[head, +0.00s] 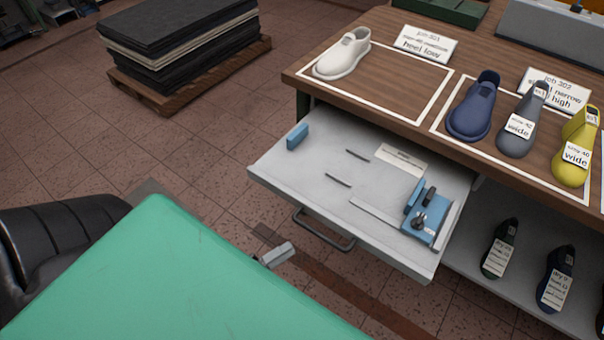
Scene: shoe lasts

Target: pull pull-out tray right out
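The pull-out tray (300,165) is a light grey drawer extending out from under the wooden bench top, its inside showing. Its dark bar handle (322,231) is on the front face. My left gripper (277,255) shows only as a small grey finger piece beyond my large green arm cover. It is just left of and below the handle in the picture, apart from it. The rest of it is hidden, so its opening cannot be told. My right gripper is out of view.
The tray holds a blue block (297,136), thin dark pins and a blue fixture (423,222). Shoe lasts stand on the bench top (440,135) and on a lower shelf (470,262). A pallet (190,75) with dark sheets stands back left. Tiled floor left of the tray is clear.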

